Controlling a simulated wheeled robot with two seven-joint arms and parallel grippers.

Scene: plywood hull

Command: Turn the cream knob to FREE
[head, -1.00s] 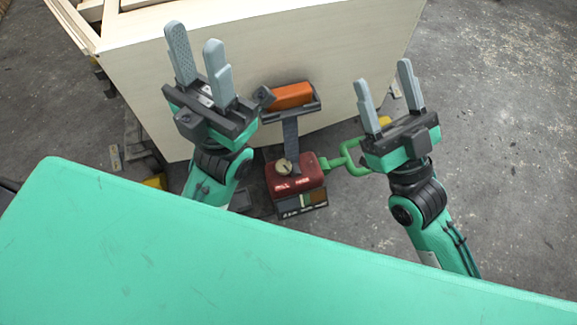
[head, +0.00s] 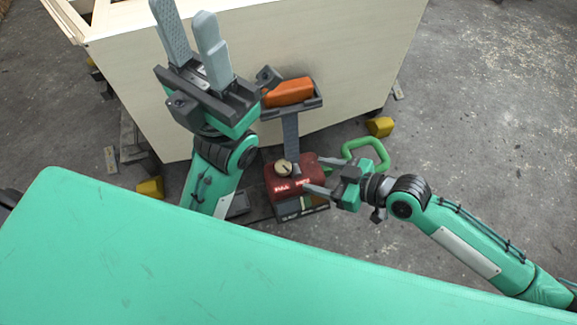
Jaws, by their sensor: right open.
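The cream knob (head: 284,168) sits on top of a red box (head: 273,179) low in the middle of the head view. Lettering glows on the box's front; a left word looks like FULL, and the right word is too small to read surely. The knob's pointer direction is hard to tell. My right gripper (head: 319,175) is open, its fingers pointing left at the box's right side, a short way from the knob. It hides part of the box. My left gripper (head: 187,20) is open and empty, raised at upper left, with fingertips near the top edge.
A grey post (head: 290,135) behind the knob carries a tray with an orange thing (head: 289,91). A green loop handle (head: 368,146) stands right of the box. A pale plywood hull (head: 350,50) fills the back. Yellow blocks (head: 380,126) lie on the floor; the right floor is open.

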